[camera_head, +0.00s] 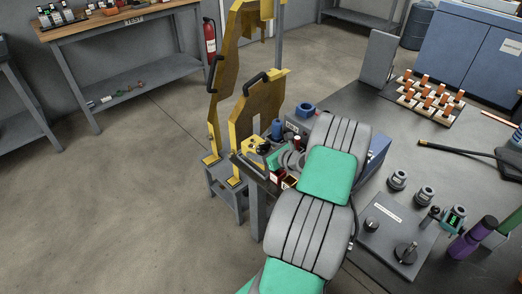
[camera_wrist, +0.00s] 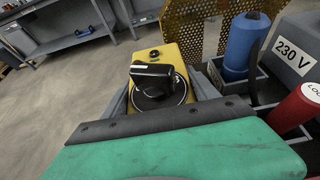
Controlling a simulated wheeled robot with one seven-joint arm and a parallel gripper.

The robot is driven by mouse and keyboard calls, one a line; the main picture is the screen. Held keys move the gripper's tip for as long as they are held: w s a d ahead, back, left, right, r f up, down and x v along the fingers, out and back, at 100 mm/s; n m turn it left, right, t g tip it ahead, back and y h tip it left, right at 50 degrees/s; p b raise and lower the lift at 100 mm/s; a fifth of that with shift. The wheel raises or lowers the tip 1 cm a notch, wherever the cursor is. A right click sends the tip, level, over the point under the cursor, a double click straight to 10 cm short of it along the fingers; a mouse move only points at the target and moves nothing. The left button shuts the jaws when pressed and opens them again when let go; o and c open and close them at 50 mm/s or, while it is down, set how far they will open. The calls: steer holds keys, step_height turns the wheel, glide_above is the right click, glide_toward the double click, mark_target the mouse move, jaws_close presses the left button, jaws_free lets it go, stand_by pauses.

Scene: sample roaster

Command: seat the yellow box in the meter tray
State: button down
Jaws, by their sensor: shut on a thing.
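The yellow box (camera_wrist: 176,54), with a black rotary knob on its face, is between the fingers of my gripper (camera_wrist: 160,92) in the wrist view. In the head view the yellow box (camera_head: 253,142) shows at the end of my arm, and my gripper (camera_head: 270,157) is partly hidden by my own links. My gripper is shut on the box. A dark compartmented tray (camera_wrist: 264,92) is right of the box in the wrist view, holding a blue cylinder (camera_wrist: 243,45) and a red cylinder (camera_wrist: 297,108). I cannot tell which compartment is the meter tray; the area below the box is hidden.
A yellow perforated guard (camera_head: 262,100) stands just behind the box. A grey unit marked 230 V (camera_wrist: 296,48) is right of the tray. The grey bench (camera_head: 345,105) holds a rack of orange-topped pieces (camera_head: 430,95) and several knobs. Open floor lies left.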

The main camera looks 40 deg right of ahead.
stand_by(0.4)
steer(key=shift+f+b, duration=0.4)
steer(key=shift+f, duration=0.2)
steer(key=shift+r+p, duration=0.7)
steer(key=shift+p, duration=0.05)
steer(key=shift+f, duration=0.1)
steer(key=shift+p, duration=0.4)
steer(key=shift+f, duration=0.1)
stand_by(0.4)
steer(key=shift+f+b, duration=0.45)
steer(key=shift+f, duration=0.1)
steer(key=shift+r+p, duration=0.7)
steer(key=shift+p, duration=0.35)
